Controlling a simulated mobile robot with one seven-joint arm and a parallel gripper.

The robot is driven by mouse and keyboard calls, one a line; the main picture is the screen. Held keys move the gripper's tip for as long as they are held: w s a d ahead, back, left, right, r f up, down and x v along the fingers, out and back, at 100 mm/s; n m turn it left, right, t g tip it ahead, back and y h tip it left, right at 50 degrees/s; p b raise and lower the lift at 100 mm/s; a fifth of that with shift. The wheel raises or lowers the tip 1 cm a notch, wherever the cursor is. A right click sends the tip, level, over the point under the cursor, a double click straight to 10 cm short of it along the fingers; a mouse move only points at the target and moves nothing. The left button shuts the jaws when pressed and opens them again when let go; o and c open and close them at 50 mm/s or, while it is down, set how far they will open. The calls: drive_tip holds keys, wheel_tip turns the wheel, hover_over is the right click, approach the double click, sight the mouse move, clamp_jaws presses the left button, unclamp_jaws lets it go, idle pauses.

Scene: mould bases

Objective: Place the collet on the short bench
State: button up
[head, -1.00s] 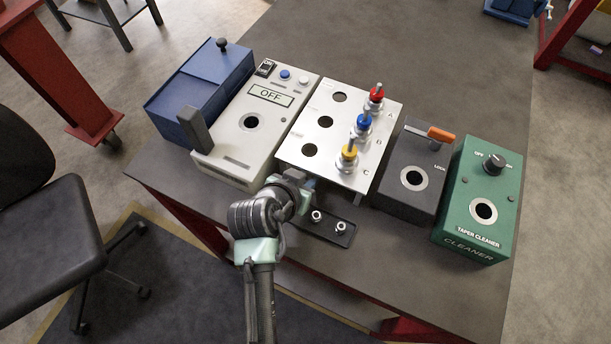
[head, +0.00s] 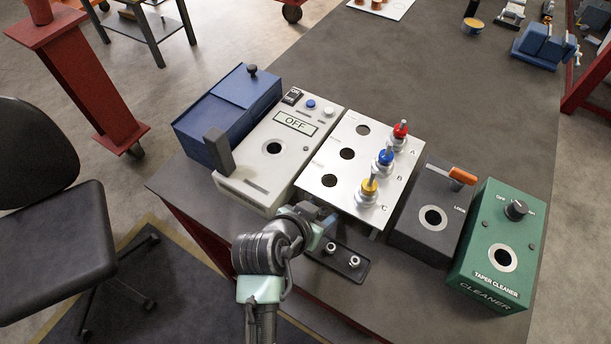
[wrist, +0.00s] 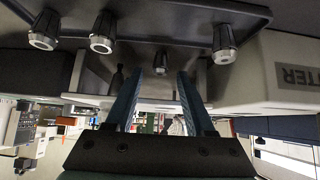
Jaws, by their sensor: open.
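Small silver-and-dark collets stand in a dark tray (head: 345,270) at the bench's front edge. In the head view I see one collet (head: 330,248) and another (head: 354,262).
A blue box (head: 228,110), a grey OFF unit (head: 262,170), a silver plate with coloured-top holders (head: 330,180), a dark lever block (head: 425,240) and a green taper cleaner (head: 480,260) line the bench. The bench behind them (head: 440,100) is largely clear. A chair (head: 50,220) stands left.

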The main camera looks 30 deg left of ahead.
drive_tip(key=v, duration=0.9)
drive_tip(key=shift+s+r, duration=0.15)
drive_tip(key=shift+s, duration=0.05)
wheel_tip(320, 180, up, 13)
drive_tip(key=t+y, duration=0.2)
drive_tip(key=t, duration=0.2)
hover_over(322, 211)
drive_tip(key=w+d+r+t, duration=0.2)
drive_tip(key=r+t, duration=0.1)
drive_tip(key=r, duration=0.5)
drive_tip(key=w+d+r+t, duration=0.2)
drive_tip(key=r, duration=0.7)
drive_tip(key=s+d+r+t, duration=0.3)
drive_tip(key=r, duration=0.5)
drive_tip(key=s+d+r+t+h, duration=0.1)
drive_tip(key=s+d+r+t, duration=0.2)
drive_tip(key=r, duration=0.5)
drive_tip(key=s+d+r+t, duration=0.3)
drive_tip(key=d+r, duration=0.1)
drive_tip(key=r, duration=0.5)
drive_tip(key=shift+d+h, duration=0.15)
drive_tip(key=shift+h, duration=0.15)
